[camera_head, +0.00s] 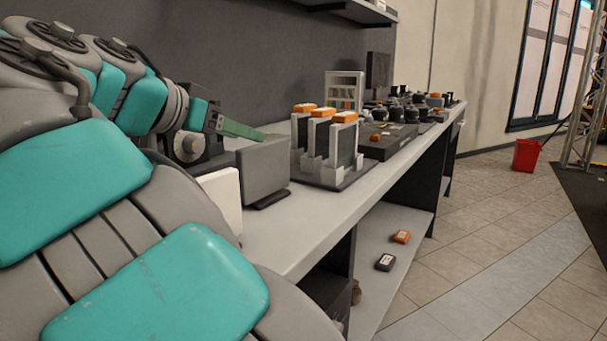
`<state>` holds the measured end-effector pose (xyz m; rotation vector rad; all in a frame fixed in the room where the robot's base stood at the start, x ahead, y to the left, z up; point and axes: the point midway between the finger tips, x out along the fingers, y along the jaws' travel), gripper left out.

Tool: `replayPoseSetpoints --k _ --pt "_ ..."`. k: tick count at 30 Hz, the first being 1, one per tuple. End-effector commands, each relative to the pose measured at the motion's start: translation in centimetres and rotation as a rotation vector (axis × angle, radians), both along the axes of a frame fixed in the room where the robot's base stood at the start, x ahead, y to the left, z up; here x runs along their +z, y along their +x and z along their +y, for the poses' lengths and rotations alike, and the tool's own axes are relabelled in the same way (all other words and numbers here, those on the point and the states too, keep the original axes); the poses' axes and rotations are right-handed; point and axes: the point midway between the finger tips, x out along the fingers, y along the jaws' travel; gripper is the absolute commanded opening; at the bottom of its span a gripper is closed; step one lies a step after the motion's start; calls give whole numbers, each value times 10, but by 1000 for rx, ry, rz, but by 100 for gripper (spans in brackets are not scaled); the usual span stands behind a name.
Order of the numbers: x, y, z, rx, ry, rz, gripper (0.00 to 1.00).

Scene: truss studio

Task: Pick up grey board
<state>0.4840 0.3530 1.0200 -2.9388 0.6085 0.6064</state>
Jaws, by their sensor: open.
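A grey upright board (264,168) stands on a small dark foot near the front of the long workbench (285,230), at the left of the rack. A white upright panel (221,196) stands in front of it and is partly hidden by my arm. My gripper (250,131) is open, with its green finger pointing right, just above and behind the top edge of the grey board. A gap between the gripper and the board cannot be judged. My large teal and grey arm fills the left side.
A rack (362,171) with upright dark boards and orange-topped pieces stands right of the grey board. Beyond it are a dark box (385,146) and several small black items. Orange (401,236) and grey (385,262) devices lie on the lower shelf. A red bucket (526,156) stands on open floor.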

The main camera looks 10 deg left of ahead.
Motion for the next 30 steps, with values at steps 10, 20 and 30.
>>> replayPoseSetpoints --k 10,20,30 --pt "-11 7 -3 -47 -6 -13 57" --pt "-26 27 -12 -43 -8 -11 57" --pt "-43 55 -24 -43 -5 -12 57"
